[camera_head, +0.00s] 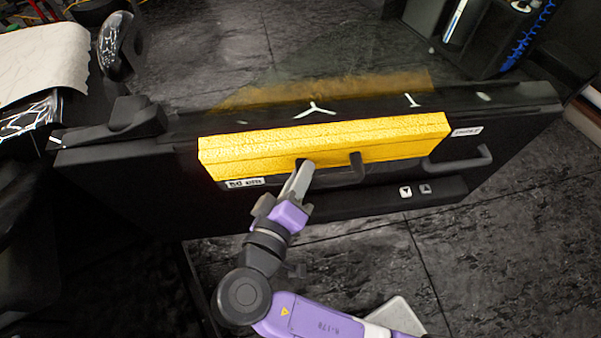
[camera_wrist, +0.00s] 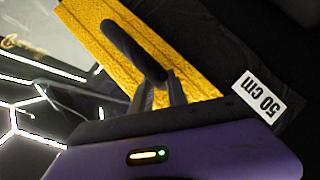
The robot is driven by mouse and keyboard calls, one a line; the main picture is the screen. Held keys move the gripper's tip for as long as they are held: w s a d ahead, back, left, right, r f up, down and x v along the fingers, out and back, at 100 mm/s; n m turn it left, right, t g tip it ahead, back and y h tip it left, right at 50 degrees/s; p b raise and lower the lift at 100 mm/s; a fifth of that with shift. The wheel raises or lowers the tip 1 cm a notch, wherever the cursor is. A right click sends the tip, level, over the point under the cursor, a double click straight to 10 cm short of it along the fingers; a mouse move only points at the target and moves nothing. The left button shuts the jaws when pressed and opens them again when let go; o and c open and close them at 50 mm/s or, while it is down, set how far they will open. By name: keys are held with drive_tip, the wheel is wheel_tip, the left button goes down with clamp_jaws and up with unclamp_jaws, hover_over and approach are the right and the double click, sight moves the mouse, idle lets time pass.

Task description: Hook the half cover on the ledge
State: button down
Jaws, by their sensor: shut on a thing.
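The half cover is a long yellow textured block (camera_head: 325,143) with a dark strip along its lower edge. It lies lengthwise along the upper front of a black door panel, just below the glass. My gripper (camera_head: 304,168) reaches it from below, left of its middle, and is shut on its black handle (camera_head: 355,165). In the wrist view the yellow cover (camera_wrist: 190,60) and its dark handle (camera_wrist: 135,50) are right ahead of the fingers (camera_wrist: 170,92). The ledge (camera_head: 480,97) is the door's dark top edge behind the cover. I cannot tell whether the cover touches the ledge.
Clear glass (camera_head: 330,65) rises behind the ledge and reflects the cover. A white "50 cm" label (camera_wrist: 259,97) sits beside the cover. A black door handle (camera_head: 470,158) juts out at right, above two small switches (camera_head: 415,190). A white cloth (camera_head: 45,60) lies at far left.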

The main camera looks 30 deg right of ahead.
drive_tip(key=shift+r, duration=0.15)
drive_tip(key=shift+r+p, duration=1.3)
drive_tip(key=shift+r, duration=0.05)
drive_tip(key=s+a+f+p, duration=0.1)
drive_tip(key=s+a, duration=0.2)
drive_tip(key=s, duration=0.4)
drive_tip(key=shift+s, duration=0.2)
idle(0.7)
wheel_tip(320, 180, up, 6)
drive_tip(key=p, duration=0.6)
drive_tip(key=shift+f, duration=0.1)
idle(0.4)
